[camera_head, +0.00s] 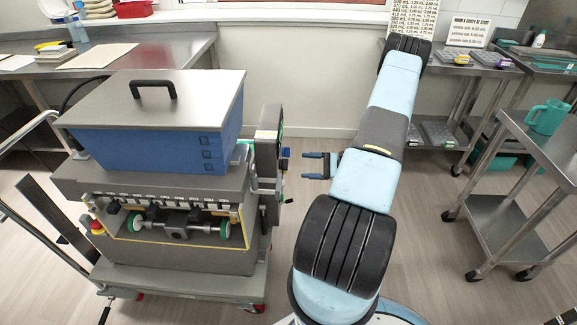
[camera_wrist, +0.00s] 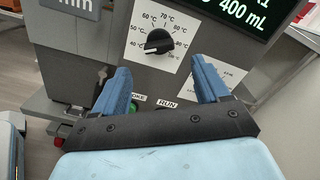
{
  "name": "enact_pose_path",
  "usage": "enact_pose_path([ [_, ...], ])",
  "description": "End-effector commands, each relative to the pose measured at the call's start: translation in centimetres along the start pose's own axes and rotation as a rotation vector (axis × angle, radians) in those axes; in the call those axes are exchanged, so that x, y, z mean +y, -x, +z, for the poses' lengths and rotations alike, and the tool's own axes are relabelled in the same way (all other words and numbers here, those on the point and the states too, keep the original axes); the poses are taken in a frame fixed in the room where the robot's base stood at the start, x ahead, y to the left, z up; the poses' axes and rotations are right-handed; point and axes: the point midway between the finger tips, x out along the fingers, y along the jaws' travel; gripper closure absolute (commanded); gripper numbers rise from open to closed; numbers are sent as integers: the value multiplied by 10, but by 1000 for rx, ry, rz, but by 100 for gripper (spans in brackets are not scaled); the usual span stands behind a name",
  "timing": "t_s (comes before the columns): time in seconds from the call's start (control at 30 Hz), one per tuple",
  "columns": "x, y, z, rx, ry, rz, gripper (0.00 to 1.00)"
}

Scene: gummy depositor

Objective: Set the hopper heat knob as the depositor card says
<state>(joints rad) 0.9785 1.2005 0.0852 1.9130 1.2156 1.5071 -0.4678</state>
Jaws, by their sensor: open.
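The hopper heat knob (camera_wrist: 159,41) is a black pointer knob on a white dial plate in the wrist view. Its dial (camera_wrist: 180,60) is marked 40 °C, 60 °C, 70 °C and further values around an arc. The knob's pointer lies nearly level; which mark it points at is hard to tell. My gripper (camera_wrist: 160,80) is open and empty, its two blue fingers below and to either side of the knob, apart from it. In the head view my gripper (camera_head: 318,166) is at the right of the depositor (camera_head: 150,150). I cannot read the hopper heat setting on any card.
A lit display (camera_wrist: 245,12) reading 400 mL is above right of the dial. RUN and another label sit below it, partly behind my fingers. A right-hand cart (camera_head: 520,150) carries a teal jug (camera_head: 547,117). Floor between depositor and cart is clear except for my arm.

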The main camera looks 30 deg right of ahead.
Motion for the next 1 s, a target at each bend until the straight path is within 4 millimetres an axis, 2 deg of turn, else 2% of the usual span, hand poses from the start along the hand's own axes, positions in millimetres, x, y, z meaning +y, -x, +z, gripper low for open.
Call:
enact_pose_path([
  [0.2, 0, -39, 0, -1, 0, 2, 26],
  [0.4, 0, -64, 0, -1, 1, 2, 26],
  [0.6, 0, -74, 0, 1, 1, 0, 26],
  [0.87, 0, -76, 0, 1, 1, 0, 26],
  [1.0, 0, -76, 0, 1, 1, 0, 36],
])
